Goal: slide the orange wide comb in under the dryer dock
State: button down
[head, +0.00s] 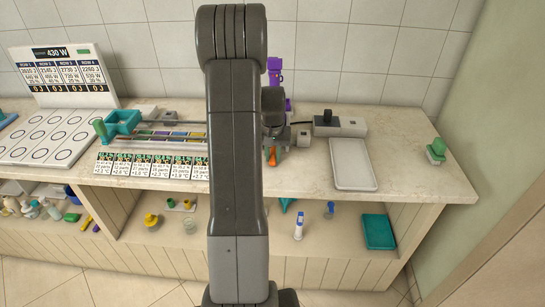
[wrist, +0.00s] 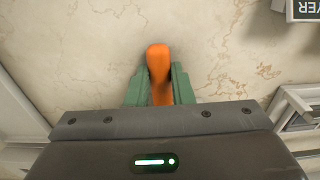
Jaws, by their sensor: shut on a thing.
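The orange wide comb shows in the wrist view (wrist: 158,58) as a smooth, rounded orange end between the green fingers of my gripper (wrist: 158,76). My gripper is shut on it, over the pale marbled counter. In the head view a small orange tip of the comb (head: 272,157) shows below my gripper (head: 271,146), right of my arm. The rest of the comb is hidden. A dark plate ending in "YER" (wrist: 306,9), read upside down, is cut off in the wrist view's top right corner. I cannot tell for certain which body is the dryer dock.
A grey-white box with a black top (head: 340,123) and a small grey block (head: 304,137) stand right of my gripper. A white tray (head: 353,165) lies in front of them. A purple object (head: 275,72) stands behind. Label cards (head: 150,166) and a rail rack are left.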

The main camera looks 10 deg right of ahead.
jog(key=shift+w, duration=0.15)
jog(key=c, duration=1.2)
grip_release()
jog(key=r, duration=1.3)
jog(key=shift+s+r+b, duration=0.25)
jog(key=shift+r+b, duration=0.05)
jog(key=shift+r, duration=0.1)
